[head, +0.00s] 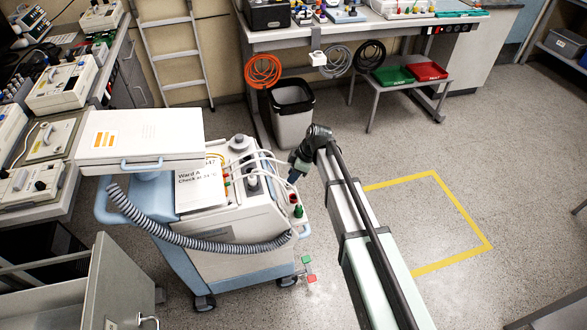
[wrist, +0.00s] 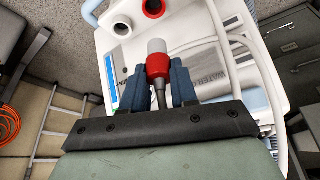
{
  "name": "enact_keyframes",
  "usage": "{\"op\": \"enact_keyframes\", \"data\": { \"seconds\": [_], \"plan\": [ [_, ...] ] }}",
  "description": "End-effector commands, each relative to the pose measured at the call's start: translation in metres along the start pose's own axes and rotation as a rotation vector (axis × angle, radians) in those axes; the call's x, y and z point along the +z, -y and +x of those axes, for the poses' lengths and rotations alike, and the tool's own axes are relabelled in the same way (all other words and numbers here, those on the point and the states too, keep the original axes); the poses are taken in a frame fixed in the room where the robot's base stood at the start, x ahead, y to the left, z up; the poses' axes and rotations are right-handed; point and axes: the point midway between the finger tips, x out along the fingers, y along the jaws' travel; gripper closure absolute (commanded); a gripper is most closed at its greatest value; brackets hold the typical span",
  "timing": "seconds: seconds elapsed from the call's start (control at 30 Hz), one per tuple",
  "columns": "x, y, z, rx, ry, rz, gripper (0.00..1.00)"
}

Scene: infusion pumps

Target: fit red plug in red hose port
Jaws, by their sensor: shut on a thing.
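In the wrist view the red plug (wrist: 158,66) has a white tip and a thin grey stem. My gripper (wrist: 158,88) is shut on it, with one blue-grey finger on each side. The red hose port (wrist: 154,8) is a red ring with a dark opening near the top edge, partly cut off. The plug's tip points toward it, with a gap in the picture between them. In the head view my gripper (head: 292,178) is over the right end of the white pump cart (head: 235,228); the plug is too small to tell there.
A second port (wrist: 120,27), pale with a dark opening, sits left of the red one. White tubes (wrist: 230,50) run close on the right. In the head view a ribbed grey hose (head: 175,234) crosses the cart's front.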

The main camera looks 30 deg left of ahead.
Motion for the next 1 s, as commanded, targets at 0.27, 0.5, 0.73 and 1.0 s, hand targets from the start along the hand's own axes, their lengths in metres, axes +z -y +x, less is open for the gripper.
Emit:
{"op": "enact_keyframes", "data": {
  "seconds": [0.27, 0.5, 0.73, 1.0],
  "plan": [
    [0.011, 0.0, 0.026, -0.001, 0.0, 0.001, 1.0],
    [0.019, 0.0, 0.046, -0.001, 0.0, 0.0, 1.0],
    [0.024, 0.0, 0.058, -0.001, 0.0, 0.0, 1.0],
    [0.026, 0.0, 0.063, 0.0, 0.0, 0.0, 1.0]
  ]
}}
